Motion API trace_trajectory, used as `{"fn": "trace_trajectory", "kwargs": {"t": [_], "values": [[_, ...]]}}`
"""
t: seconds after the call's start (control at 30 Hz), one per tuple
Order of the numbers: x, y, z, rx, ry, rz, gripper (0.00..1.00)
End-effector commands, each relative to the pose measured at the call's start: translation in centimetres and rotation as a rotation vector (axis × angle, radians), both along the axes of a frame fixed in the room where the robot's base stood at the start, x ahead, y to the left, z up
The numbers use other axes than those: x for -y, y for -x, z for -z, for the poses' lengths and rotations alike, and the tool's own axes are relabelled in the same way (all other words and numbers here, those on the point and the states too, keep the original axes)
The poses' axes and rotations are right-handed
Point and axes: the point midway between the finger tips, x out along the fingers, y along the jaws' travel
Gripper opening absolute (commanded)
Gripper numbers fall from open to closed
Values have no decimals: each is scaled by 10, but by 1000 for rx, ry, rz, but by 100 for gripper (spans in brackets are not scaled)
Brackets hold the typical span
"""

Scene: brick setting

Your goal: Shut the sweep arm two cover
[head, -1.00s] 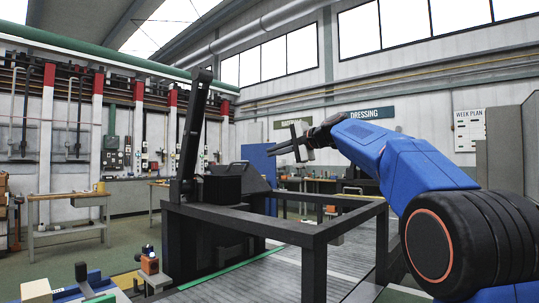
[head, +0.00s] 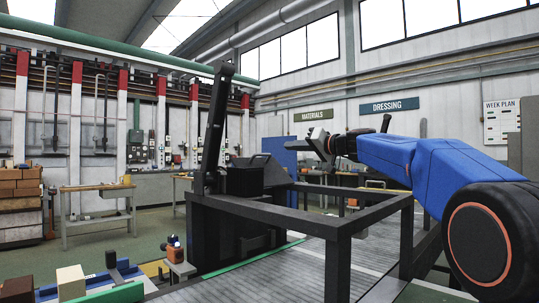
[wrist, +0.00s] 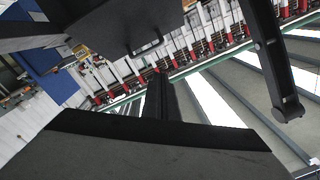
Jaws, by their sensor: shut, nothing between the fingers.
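My gripper (head: 318,141) is at the end of my blue arm, raised above the machine's black frame (head: 338,235) and to the right of the black parts. Its fingers are shut and empty; they also show in the wrist view (wrist: 160,78). A long black sweep arm (head: 217,118) stands nearly upright at the left of the machine, also seen in the wrist view (wrist: 270,50). Beside it is a dark, sloped cover panel (head: 272,172) with a handle, which appears raised. The panel and handle show in the wrist view (wrist: 130,22). My gripper touches neither. I cannot tell which part is cover two.
The frame's rails surround a grey conveyor bed (head: 300,262). Workbenches (head: 98,208) line the left wall. The air above the bed is clear.

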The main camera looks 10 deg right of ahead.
Motion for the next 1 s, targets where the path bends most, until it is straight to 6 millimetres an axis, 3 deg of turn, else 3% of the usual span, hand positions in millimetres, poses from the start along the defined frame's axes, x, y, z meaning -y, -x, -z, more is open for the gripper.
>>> {"fn": "trace_trajectory", "kwargs": {"t": [0.5, 0.8, 1.0], "values": [[6, 1, 9, 387, 340, 68, 0], [6, -1, 12, 459, 415, 89, 0], [-7, -19, 10, 459, 415, 89, 0]]}}
